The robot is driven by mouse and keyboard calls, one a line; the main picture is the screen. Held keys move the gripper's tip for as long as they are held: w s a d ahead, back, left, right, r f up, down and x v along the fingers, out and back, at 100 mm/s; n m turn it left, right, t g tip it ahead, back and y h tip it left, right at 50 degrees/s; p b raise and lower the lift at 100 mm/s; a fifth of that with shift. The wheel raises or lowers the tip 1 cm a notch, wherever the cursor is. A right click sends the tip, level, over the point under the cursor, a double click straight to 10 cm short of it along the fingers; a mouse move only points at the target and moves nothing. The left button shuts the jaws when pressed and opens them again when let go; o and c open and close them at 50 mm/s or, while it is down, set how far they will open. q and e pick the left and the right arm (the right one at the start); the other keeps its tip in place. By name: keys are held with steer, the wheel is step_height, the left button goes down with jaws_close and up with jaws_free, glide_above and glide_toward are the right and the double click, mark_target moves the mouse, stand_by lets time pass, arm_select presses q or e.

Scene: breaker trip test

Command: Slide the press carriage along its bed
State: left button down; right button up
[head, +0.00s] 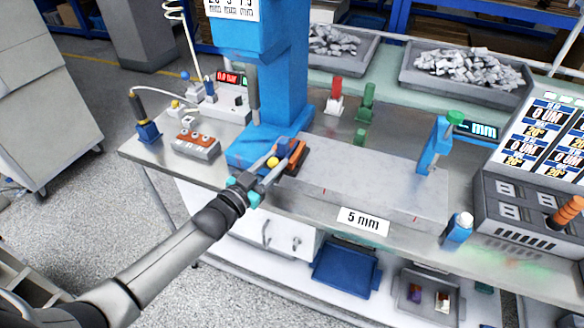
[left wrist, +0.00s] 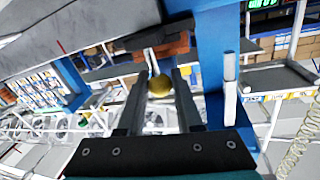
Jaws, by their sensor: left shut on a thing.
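The press carriage (head: 296,157) is a small orange and dark block with a blue part and a yellow ball knob (head: 272,162). It sits at the left end of the long grey bed (head: 370,185), close to the foot of the blue press (head: 270,90). My left gripper (head: 267,172) reaches it from the front left and is shut on the yellow knob. In the left wrist view the knob (left wrist: 159,86) lies between the two fingers (left wrist: 160,92), with the orange block (left wrist: 172,46) beyond. The fingers hide the knob's sides. My right gripper is in neither view.
A blue stand with a green top (head: 436,143) rises at the bed's right part. A "5 mm" label (head: 363,221) is on the bed's front. Red and green pieces (head: 366,100) stand behind. A grey panel (head: 530,200) is at right. The bed's top between carriage and stand looks clear.

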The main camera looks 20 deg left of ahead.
arm_select(q)
steer(key=a+b, duration=0.2)
steer(key=a, duration=0.8)
steer(key=shift+w, duration=0.15)
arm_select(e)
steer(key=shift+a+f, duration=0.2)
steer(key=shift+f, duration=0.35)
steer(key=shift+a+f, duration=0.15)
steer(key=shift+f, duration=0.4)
arm_select(q)
steer(key=c, duration=0.6)
jaws_free()
steer(key=shift+a, duration=0.1)
steer(key=p+v, duration=0.2)
steer(key=v, duration=1.3)
steer(key=shift+p, duration=0.3)
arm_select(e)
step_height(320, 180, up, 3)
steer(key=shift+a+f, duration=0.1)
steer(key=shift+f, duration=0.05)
